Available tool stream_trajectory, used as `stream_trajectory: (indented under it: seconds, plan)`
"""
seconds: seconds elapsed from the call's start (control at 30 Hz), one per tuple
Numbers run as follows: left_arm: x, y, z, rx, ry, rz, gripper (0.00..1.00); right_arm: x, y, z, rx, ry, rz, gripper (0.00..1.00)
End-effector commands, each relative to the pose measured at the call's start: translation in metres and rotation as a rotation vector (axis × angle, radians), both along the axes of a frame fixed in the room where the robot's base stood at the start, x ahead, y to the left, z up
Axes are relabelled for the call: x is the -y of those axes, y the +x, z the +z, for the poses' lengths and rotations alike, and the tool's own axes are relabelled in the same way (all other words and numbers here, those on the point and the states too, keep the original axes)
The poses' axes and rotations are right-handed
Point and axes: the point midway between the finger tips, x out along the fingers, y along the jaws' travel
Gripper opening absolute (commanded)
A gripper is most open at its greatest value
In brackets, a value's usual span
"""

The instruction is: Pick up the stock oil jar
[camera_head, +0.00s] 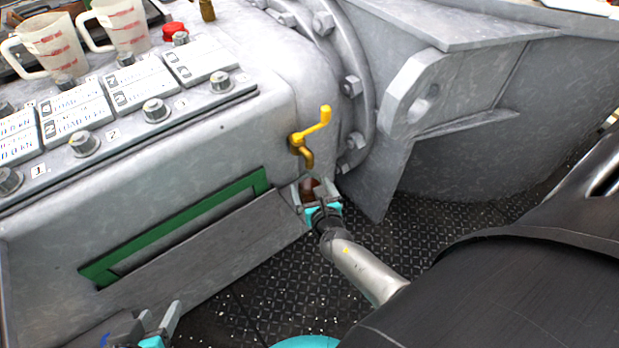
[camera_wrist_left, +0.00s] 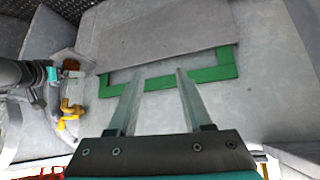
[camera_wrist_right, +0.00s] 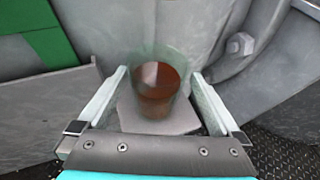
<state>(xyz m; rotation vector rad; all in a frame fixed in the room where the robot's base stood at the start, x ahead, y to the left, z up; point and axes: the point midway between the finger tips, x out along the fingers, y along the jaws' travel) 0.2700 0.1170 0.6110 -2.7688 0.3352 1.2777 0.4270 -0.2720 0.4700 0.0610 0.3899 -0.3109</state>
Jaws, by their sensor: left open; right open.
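A clear jar with brown oil in it (camera_wrist_right: 158,92), which looks like the stock oil jar, stands upright on a small grey ledge below the yellow tap (camera_head: 302,148). Only a brown bit of the jar (camera_head: 307,188) shows in the head view. My right gripper (camera_wrist_right: 157,82) is open, with one finger on each side of the jar; I cannot tell whether they touch it. The jar's brown contents (camera_wrist_left: 71,65) also show in the left wrist view. My left gripper (camera_head: 160,314) is open and empty at the bottom left, in front of the grey machine.
A green-framed slot (camera_head: 180,228) with a sloping grey plate is in the machine's front. Knobs (camera_head: 156,110), label cards (camera_head: 77,112) and two measuring jugs (camera_head: 122,25) are on top. A flange with bolts (camera_head: 350,86) stands right of the tap. The dark deck (camera_head: 255,300) is clear.

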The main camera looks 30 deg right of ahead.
Motion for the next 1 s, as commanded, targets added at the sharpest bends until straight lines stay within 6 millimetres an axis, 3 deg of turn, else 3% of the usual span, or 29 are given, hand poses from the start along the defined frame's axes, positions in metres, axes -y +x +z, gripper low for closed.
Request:
stream_trajectory:
  seconds: [0.6,1.0]
  plan:
    - [0.041,0.021,0.003,0.303,-0.158,-0.039,0.5,0.005,0.029,-0.017,0.001,0.001,0.0,1.0]
    - [0.048,0.024,0.009,0.373,-0.195,-0.043,0.5,0.007,0.035,-0.018,0.0,0.001,0.001,1.0]
